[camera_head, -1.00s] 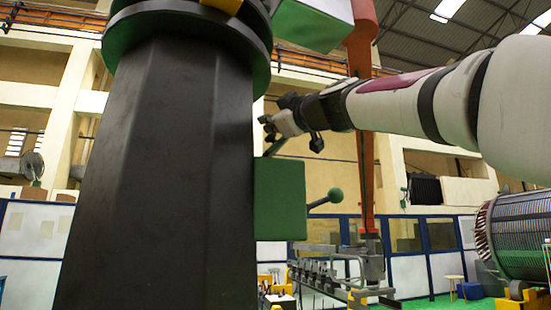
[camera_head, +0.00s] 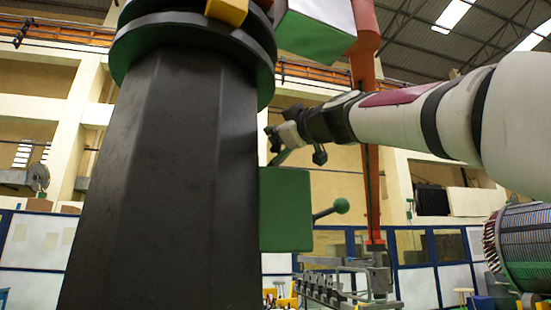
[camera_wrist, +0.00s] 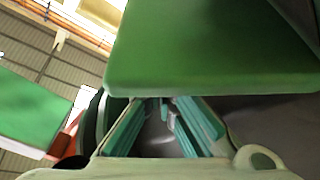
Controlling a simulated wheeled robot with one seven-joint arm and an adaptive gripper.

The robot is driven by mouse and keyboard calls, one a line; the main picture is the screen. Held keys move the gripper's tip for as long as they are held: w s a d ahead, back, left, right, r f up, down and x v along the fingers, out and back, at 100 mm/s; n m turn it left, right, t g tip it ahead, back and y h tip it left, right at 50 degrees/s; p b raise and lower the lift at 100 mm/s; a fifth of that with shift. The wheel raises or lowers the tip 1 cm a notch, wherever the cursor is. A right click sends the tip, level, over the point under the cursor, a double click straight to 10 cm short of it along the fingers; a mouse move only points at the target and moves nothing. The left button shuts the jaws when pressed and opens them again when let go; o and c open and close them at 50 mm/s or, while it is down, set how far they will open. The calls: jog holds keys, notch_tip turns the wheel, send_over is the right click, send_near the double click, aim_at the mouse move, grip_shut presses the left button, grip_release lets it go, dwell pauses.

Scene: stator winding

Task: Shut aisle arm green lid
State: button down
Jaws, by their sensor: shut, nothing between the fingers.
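A green box (camera_head: 286,210) is fixed to the right side of the dark column. A rod with a green ball knob (camera_head: 341,205) sticks out of its right side. My gripper (camera_head: 275,142) is just above the box, beside the column, reaching in from the right. A slanted bar shows below it; I cannot tell whether it is a finger or the lid's edge. In the wrist view a large flat green panel (camera_wrist: 210,55), likely the lid, fills the top close to the camera. My shut, empty fingers (camera_wrist: 165,108) lie below its lower edge; their contact with it is unclear.
The thick dark column (camera_head: 165,180) stands close on the left. A red-orange post (camera_head: 372,195) rises behind the box. A ribbed cylinder (camera_head: 525,250) lies at lower right, and a grey rack (camera_head: 345,285) stands low behind. Open air lies right of the box.

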jog(key=shift+w+d+f+m, duration=0.1)
jog(key=shift+w+d+m, duration=0.05)
jog(key=shift+m, duration=0.15)
jog(key=m, duration=0.1)
jog(key=d+b, duration=0.1)
jog(key=m+t+h+b, duration=0.1)
jog(key=shift+w+d+f+m, duration=0.2)
jog(key=shift+w+f+m, duration=0.05)
jog(key=shift+f+m, duration=0.1)
jog(key=d+m+b, duration=0.1)
jog(key=m, duration=0.1)
jog(key=m+t+h+b, duration=0.1)
jog(key=shift+w+d+f+m+h, duration=0.2)
jog(key=shift+d+f+m+h, duration=0.1)
jog(key=shift+d+f+m, duration=0.1)
jog(key=shift+d+f+m+b, duration=0.1)
jog(key=shift+f+m+b, duration=0.05)
jog(key=shift+m+b, duration=0.15)
jog(key=shift+w+d+f+b, duration=0.2)
jog(key=shift+d+f+b, duration=0.45)
jog(key=shift+b, duration=0.8)
jog(key=shift+d, duration=0.1)
